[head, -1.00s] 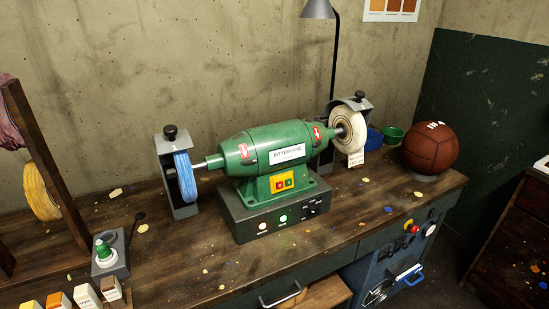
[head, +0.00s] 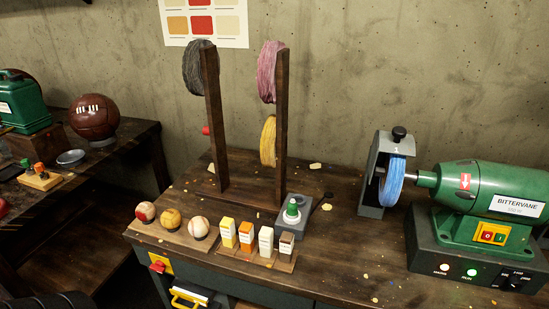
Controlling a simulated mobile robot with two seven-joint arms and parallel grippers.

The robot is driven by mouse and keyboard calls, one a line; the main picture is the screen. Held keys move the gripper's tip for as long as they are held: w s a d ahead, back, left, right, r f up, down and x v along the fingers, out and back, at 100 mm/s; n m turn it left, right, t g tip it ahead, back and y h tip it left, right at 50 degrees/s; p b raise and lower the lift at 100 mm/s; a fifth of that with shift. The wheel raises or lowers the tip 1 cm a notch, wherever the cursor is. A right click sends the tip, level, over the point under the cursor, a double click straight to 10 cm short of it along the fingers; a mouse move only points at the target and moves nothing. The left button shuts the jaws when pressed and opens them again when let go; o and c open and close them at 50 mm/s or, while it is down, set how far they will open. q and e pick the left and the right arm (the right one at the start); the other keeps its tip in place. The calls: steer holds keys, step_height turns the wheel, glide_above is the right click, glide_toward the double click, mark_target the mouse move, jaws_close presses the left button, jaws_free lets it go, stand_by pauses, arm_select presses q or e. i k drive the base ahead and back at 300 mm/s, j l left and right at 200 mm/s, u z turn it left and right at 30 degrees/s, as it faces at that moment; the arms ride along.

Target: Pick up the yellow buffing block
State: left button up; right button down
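The yellow buffing block (head: 227,233) stands upright at the left end of a short row on a low wooden tray (head: 259,262), near the front edge of the workbench. It has a yellow top and a pale label on its front. An orange block (head: 246,237), a white block (head: 266,241) and a brown block (head: 286,246) stand to its right in the same row. Neither of my grippers is in view.
Three balls (head: 172,218) sit on a board left of the blocks. A wooden thread rack (head: 281,130) rises at the back.

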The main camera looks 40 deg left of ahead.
mark_target(228, 225)
steer(key=u, duration=1.55)
